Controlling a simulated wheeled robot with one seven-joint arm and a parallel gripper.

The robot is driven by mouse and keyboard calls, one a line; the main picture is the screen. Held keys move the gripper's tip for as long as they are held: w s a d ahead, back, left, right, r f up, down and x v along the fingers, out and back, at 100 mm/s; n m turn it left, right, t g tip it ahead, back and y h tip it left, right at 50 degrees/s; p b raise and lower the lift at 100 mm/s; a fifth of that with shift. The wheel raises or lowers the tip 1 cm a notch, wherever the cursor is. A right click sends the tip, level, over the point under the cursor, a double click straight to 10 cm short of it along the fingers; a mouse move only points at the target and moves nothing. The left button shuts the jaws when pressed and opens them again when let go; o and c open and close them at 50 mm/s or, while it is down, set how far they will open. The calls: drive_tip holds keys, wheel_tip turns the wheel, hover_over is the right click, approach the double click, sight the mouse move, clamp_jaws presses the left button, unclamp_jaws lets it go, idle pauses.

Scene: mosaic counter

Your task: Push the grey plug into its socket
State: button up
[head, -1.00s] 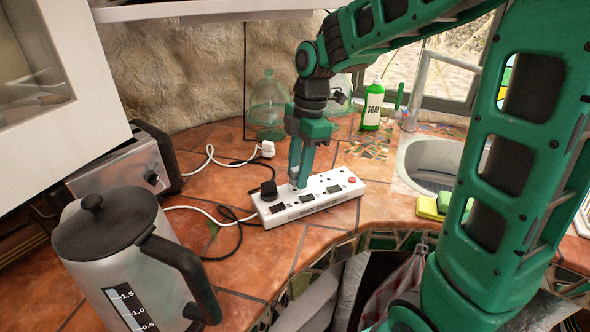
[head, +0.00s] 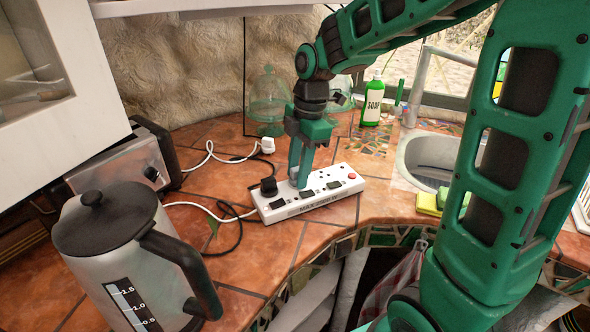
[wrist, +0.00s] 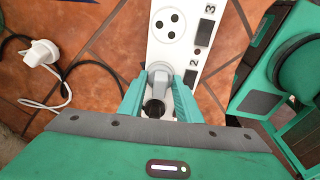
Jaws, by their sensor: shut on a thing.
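The grey plug (wrist: 159,72) is between the fingers of my gripper (wrist: 157,86) in the wrist view, over the white power strip (wrist: 163,52) at the outlet by the number 2. My gripper is shut on it. In the head view my gripper (head: 299,183) points down at the middle of the strip (head: 294,210), its fingertips close to the top face. The fingers mostly hide the plug there. The socket under the plug is hidden, so I cannot tell how deep the plug sits.
A black plug (head: 268,186) stands in the strip's left end. A loose white plug (wrist: 40,53) lies on the tiles. A kettle (head: 110,245) and toaster (head: 125,170) stand left. Soap (head: 374,103), sponges (head: 430,204) and the sink (head: 428,160) are at the right.

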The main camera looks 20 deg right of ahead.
drive_tip(key=shift+f, duration=0.15)
drive_tip(key=o, duration=1.1)
drive_tip(key=shift+f, duration=0.1)
drive_tip(key=r, duration=0.3)
drive_tip(key=d+r, duration=0.1)
drive_tip(key=r, duration=0.6)
drive_tip(key=shift+w+d+r, duration=0.15)
drive_tip(key=shift+d+r, duration=0.2)
drive_tip(key=shift+r, duration=0.05)
drive_tip(key=s+d+f+m, duration=0.3)
drive_tip(key=s+d+m, duration=0.2)
drive_tip(key=s+m, duration=0.3)
drive_tip(key=s+d+f+m+h, duration=0.1)
drive_tip(key=s+d+f+m, duration=0.3)
drive_tip(key=s+m, duration=0.4)
drive_tip(key=s+d+f+m, duration=0.3)
drive_tip(key=s+d+m, duration=0.3)
drive_tip(key=s+m, duration=0.2)
drive_tip(key=shift+s+d+f+m+h, duration=0.15)
drive_tip(key=shift+s+m+h, duration=0.15)
drive_tip(key=shift+m, duration=0.3)
